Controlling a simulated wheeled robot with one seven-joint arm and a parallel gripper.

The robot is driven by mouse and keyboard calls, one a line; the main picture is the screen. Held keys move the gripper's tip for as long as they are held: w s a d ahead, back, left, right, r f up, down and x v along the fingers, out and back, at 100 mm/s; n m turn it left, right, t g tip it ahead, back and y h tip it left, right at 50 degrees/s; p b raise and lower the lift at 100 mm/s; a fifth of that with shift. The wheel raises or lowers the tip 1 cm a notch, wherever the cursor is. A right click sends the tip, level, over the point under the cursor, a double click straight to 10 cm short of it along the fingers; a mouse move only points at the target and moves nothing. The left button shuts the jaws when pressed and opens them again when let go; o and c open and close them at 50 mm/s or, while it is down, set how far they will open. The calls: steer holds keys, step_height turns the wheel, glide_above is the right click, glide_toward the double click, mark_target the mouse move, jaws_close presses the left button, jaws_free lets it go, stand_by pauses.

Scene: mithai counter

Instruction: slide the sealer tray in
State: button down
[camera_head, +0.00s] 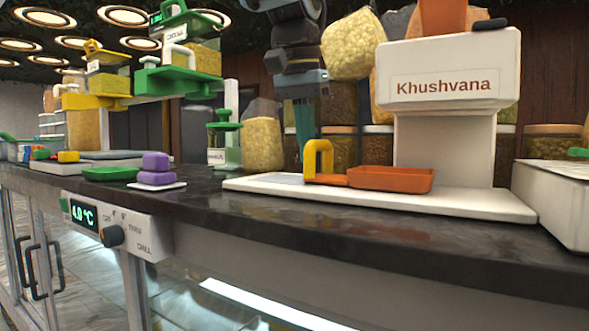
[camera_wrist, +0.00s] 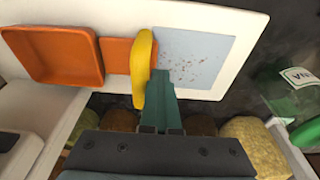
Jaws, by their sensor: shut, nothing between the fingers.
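The orange sealer tray (camera_head: 392,180) lies on the white base plate (camera_head: 470,206) of the sealer (camera_head: 445,140), which is marked Khushvana. A yellow upright handle (camera_head: 312,158) stands at the tray's left end; the tray (camera_wrist: 55,52) and handle (camera_wrist: 143,65) also show in the wrist view. My gripper (camera_head: 303,150) points down with teal fingers at the handle. In the wrist view my gripper (camera_wrist: 160,85) is shut and empty, close beside the handle on the side away from the tray. I cannot tell whether they touch.
A speckled pale blue pad (camera_wrist: 195,58) lies on the base plate beside the handle. Purple blocks (camera_head: 156,168), a green tray (camera_head: 110,174) and a green-topped device (camera_head: 224,140) stand left. Filled jars (camera_head: 376,142) line the back. The dark counter front (camera_head: 300,235) is clear.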

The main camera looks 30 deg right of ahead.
steer(key=shift+s+d+p, duration=0.2)
steer(key=shift+s+d, duration=0.3)
steer(key=shift+s, duration=0.4)
steer(key=shift+s+d+p, duration=0.15)
steer(key=shift+s+d, duration=0.35)
steer(key=shift+s, duration=0.45)
steer(key=shift+s+d+p, duration=0.2)
steer(key=shift+s+d, duration=0.3)
steer(key=shift+s, duration=0.4)
steer(key=shift+w+a, duration=0.4)
steer(key=shift+w, duration=0.35)
steer(key=shift+w+a, duration=0.4)
steer(key=shift+w, duration=0.3)
step_height(320, 180, up, 9)
steer(key=p, duration=0.9)
